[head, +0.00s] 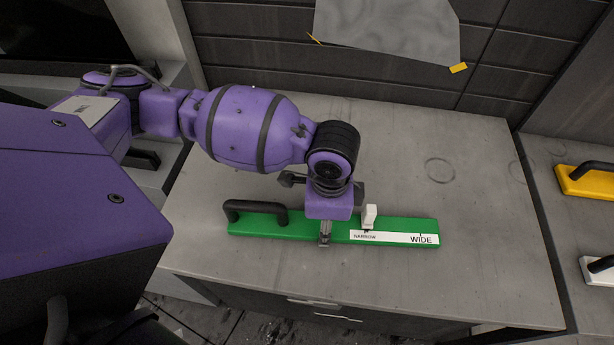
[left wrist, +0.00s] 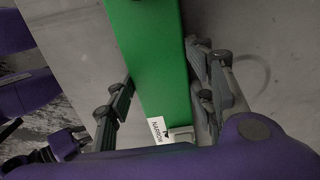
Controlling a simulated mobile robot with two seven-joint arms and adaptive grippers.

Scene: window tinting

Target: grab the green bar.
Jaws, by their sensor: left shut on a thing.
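The green bar (head: 297,228) lies flat across the front part of the grey worktop, with a black handle (head: 257,207) at its left end. A white slider (head: 369,217) and a white strip reading NARROW and WIDE (head: 397,238) are on its right half. My left gripper (head: 325,234) points down over the bar's middle, between handle and slider. In the left wrist view the fingers (left wrist: 164,95) sit on both sides of the green bar (left wrist: 152,55) and are shut on it. The far finger is partly hidden in the head view. My right gripper is not in view.
A yellow bar (head: 588,182) and a white bar (head: 600,269), both with black handles, lie on the surface at the right edge. A grey sheet (head: 385,25) with yellow tape hangs on the dark wall behind. The worktop (head: 470,185) right of my arm is clear.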

